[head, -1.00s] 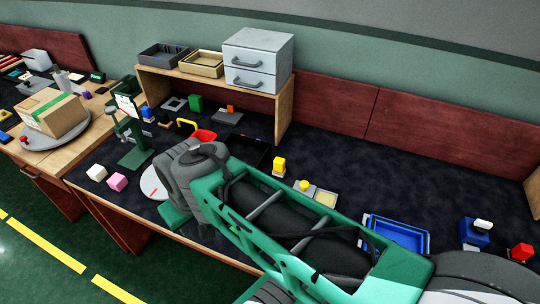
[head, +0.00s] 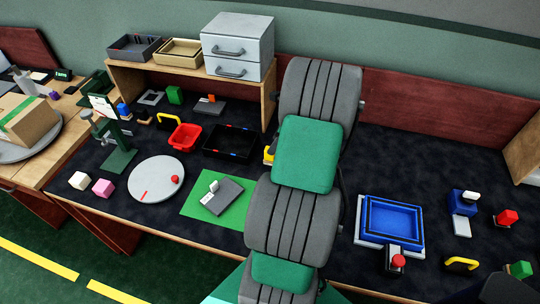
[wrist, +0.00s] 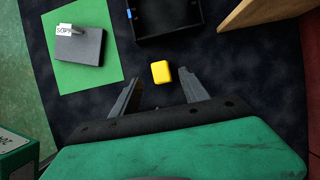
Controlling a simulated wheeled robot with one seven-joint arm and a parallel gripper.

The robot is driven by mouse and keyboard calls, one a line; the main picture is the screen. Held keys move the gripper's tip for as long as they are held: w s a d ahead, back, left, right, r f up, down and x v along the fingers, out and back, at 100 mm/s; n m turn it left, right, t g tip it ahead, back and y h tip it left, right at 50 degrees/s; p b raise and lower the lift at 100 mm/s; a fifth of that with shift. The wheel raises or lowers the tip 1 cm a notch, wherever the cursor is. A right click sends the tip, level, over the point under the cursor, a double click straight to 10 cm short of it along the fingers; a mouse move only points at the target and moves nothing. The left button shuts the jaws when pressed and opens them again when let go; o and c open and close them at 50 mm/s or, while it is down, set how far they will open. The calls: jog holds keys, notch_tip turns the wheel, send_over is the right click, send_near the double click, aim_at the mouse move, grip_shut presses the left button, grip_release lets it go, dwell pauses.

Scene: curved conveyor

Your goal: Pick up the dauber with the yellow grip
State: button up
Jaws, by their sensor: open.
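A yellow block-shaped grip (wrist: 160,72), which looks like the dauber's, shows from above in the wrist view. My gripper (wrist: 160,77) is open, with one finger on each side of the grip in the picture. I see no contact, and the height gap cannot be told. In the head view, a yellow piece (head: 268,155) peeks out left of my arm; the rest is hidden. My gripper is hidden behind my arm there.
A black tray (head: 231,143) and a green mat (head: 193,207) with a grey block (head: 222,196) lie left of my arm. A wooden shelf (head: 270,100) stands behind. A blue tray (head: 362,235) and several small coloured-grip items are at right.

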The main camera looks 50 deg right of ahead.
jog(key=x, duration=0.6)
jog(key=shift+d+f+p, duration=0.15)
jog(key=shift+f+p, duration=0.15)
jog(key=shift+f, duration=0.15)
grip_shut()
